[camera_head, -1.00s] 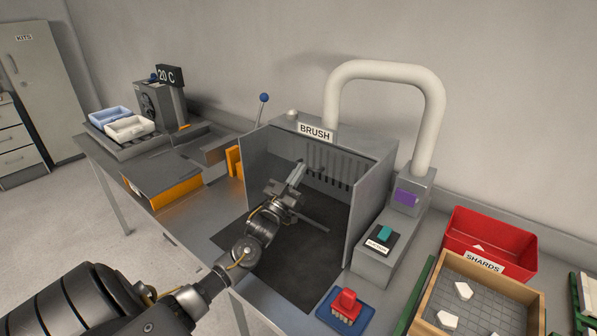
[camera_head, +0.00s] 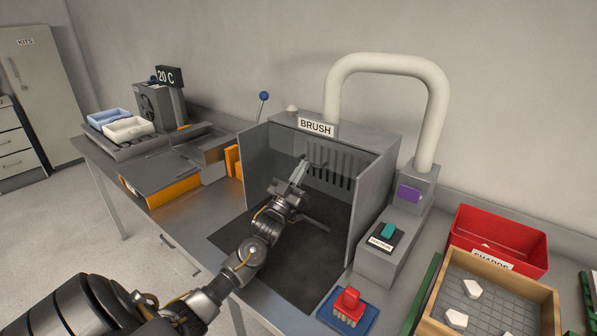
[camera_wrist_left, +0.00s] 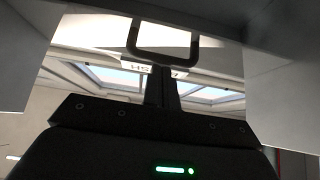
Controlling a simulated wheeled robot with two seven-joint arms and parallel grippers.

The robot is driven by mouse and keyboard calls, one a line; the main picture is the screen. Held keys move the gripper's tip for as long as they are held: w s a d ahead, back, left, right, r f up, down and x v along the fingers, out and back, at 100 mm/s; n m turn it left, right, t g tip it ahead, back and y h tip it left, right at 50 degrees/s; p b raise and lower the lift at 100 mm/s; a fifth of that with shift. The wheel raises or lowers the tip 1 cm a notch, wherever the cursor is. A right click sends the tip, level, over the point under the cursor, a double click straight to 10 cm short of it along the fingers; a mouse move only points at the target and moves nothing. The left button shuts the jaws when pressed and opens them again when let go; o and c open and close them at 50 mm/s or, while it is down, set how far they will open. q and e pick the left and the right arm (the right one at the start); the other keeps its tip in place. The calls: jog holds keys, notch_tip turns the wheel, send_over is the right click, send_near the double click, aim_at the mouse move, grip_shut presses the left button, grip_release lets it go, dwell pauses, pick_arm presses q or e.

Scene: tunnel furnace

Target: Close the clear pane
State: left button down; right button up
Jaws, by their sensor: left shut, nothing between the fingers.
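The clear pane (camera_head: 284,148) is a faint see-through sheet across the upper front of the grey booth, between its side walls. A small dark handle (camera_head: 318,162) shows near its lower part, below the BRUSH sign (camera_head: 316,128). The opening beneath the pane is uncovered. My left gripper (camera_head: 301,172) is inside the booth front, shut and empty, its tips pointing up close to the handle. In the left wrist view the handle (camera_wrist_left: 163,57) is a dark loop just beyond the shut fingers (camera_wrist_left: 161,88); I cannot tell whether they touch. My right gripper is not in view.
The booth's side walls (camera_head: 369,210) stand on both sides of my left arm. A control box with a teal button (camera_head: 387,231) and a red brush on a blue tray (camera_head: 348,306) are to the right. A blue-knobbed lever (camera_head: 264,97) rises behind the left wall.

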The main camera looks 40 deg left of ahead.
pick_arm(q)
jog(key=s+f+p, duration=0.1)
jog(key=s+p, duration=0.3)
jog(key=s, duration=1)
jog(key=shift+s+d+f+p, duration=0.15)
jog(key=shift+s+f+p, duration=0.1)
jog(key=shift+f+p, duration=0.15)
